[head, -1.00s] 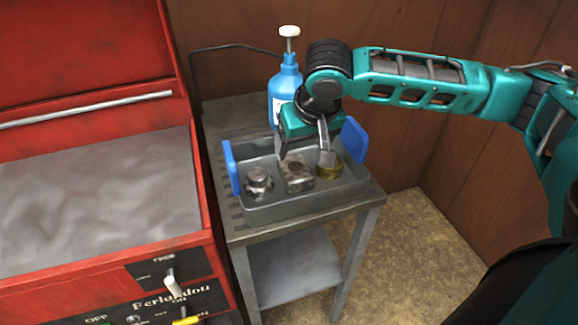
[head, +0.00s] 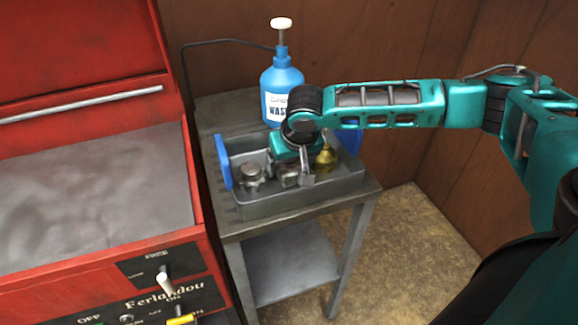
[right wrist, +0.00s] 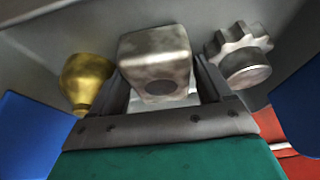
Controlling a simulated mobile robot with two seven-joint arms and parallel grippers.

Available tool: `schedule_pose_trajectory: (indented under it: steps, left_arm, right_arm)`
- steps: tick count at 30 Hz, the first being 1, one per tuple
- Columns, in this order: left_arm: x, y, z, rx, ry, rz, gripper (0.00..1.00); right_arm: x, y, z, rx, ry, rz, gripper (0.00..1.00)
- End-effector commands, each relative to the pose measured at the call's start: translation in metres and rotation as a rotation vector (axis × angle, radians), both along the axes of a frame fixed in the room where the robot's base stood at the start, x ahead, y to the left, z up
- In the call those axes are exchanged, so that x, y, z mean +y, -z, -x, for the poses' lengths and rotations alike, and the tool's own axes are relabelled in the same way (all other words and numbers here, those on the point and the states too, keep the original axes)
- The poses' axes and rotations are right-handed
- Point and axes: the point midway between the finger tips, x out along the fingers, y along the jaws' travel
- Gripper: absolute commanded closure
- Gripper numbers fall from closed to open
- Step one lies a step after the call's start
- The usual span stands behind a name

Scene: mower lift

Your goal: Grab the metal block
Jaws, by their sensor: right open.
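The metal block (head: 290,178) is a worn grey cube with a dark round hole, lying in the grey tray (head: 262,207) in the head view. My right gripper (head: 288,175) is open and low in the tray. In the right wrist view the block (right wrist: 157,62) sits between the two fingers of the gripper (right wrist: 160,95), one on each side. I cannot tell whether the fingers touch it. In the head view the gripper hides part of the block. My left gripper is not in view.
A metal gear (head: 251,176) lies left of the block and a brass piece (head: 325,158) right of it, both close. The tray has blue handles (head: 223,162) and stands on a metal table (head: 230,228). A blue bottle (head: 281,88) stands behind; a red machine (head: 100,270) is left.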

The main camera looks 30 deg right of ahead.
Motion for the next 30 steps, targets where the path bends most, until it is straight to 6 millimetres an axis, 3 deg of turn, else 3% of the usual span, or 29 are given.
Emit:
schedule_pose_trajectory:
  steps: [3, 20, 30]
  left_arm:
    - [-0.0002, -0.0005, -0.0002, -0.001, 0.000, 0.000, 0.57]
    - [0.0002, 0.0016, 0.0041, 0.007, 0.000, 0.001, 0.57]
    - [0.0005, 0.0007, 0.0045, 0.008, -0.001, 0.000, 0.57]
  right_arm:
    - [0.0000, -0.0004, 0.0001, 0.000, 0.000, 0.000, 0.23]
    - [-0.0001, -0.0004, 0.0004, 0.001, 0.000, 0.001, 0.76]
    - [-0.0001, -0.0060, -0.0004, -0.002, 0.001, 0.000, 0.76]
